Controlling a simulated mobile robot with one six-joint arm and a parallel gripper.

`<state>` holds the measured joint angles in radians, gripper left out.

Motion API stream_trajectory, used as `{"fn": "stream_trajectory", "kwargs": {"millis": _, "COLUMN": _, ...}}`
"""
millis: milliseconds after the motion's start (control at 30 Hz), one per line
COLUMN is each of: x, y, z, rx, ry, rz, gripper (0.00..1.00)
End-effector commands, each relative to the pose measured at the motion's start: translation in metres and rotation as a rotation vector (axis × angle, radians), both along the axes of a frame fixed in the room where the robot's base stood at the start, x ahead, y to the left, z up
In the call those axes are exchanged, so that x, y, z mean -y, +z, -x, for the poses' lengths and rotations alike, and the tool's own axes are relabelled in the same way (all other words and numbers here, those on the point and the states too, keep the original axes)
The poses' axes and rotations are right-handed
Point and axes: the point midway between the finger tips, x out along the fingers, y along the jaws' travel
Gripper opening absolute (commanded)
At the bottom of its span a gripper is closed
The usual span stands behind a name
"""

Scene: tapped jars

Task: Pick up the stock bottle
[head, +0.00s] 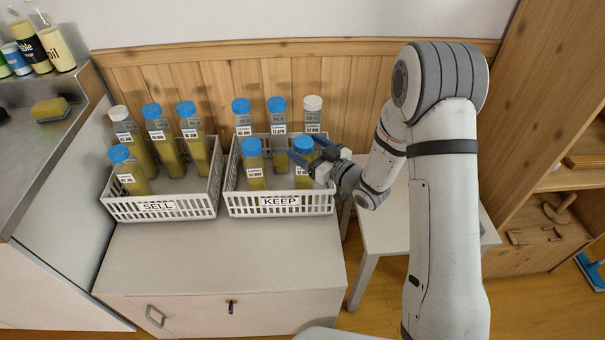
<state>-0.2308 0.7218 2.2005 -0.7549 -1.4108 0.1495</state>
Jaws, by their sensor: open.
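Tall bottles with yellowish-green contents and white labels stand in two baskets; I cannot tell which is the stock bottle. In the KEEP basket (281,211), my gripper (311,156) is open at the blue-capped front-right bottle (303,179). Its fingers are close around or beside the upper part of that bottle; contact cannot be told. A blue-capped bottle (254,172) stands front left. Behind are two blue-capped bottles (242,118) (278,117) and a white-capped one (312,116). The gripper partly hides the front-right bottle.
The SELL basket (160,208) on the left holds several bottles, one white-capped (125,130). Both baskets stand on a white cabinet (220,262) against a wood-panelled wall. Its front top is clear. A metal counter (40,150) with a sponge (50,108) is at left.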

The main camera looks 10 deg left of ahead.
Motion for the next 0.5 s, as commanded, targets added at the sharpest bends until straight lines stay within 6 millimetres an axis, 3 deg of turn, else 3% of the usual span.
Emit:
{"fn": "stream_trajectory", "kwargs": {"millis": 233, "x": -0.027, "y": 0.001, "z": -0.023, "rx": 0.001, "ry": 0.0, "rz": 0.001, "gripper": 0.74}}
{"fn": "stream_trajectory", "kwargs": {"millis": 500, "x": -0.031, "y": 0.001, "z": -0.026, "rx": -0.001, "ry": -0.003, "rz": 0.0, "gripper": 0.74}}
